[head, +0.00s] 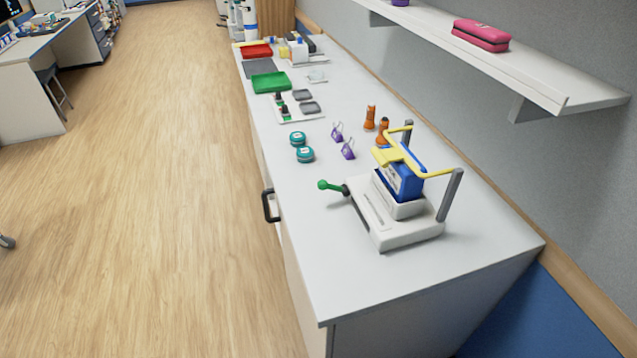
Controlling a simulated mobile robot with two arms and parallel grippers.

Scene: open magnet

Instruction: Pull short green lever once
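The short green lever (332,186) sticks out to the left from a white device (393,232) on the white counter. It has a round green knob at its tip and a dark joint where it meets the device. A blue and white block sits on the device. A yellow frame (403,158) lies over the block, between two grey posts. Neither of my grippers shows in the head view.
The counter (350,285) is bare in front of the device. Teal round containers (305,154), purple clips (348,149) and orange bottles (370,117) stand behind it. A drawer handle (270,206) juts from the counter's left side. A shelf (540,85) overhangs at right. The floor at left is clear.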

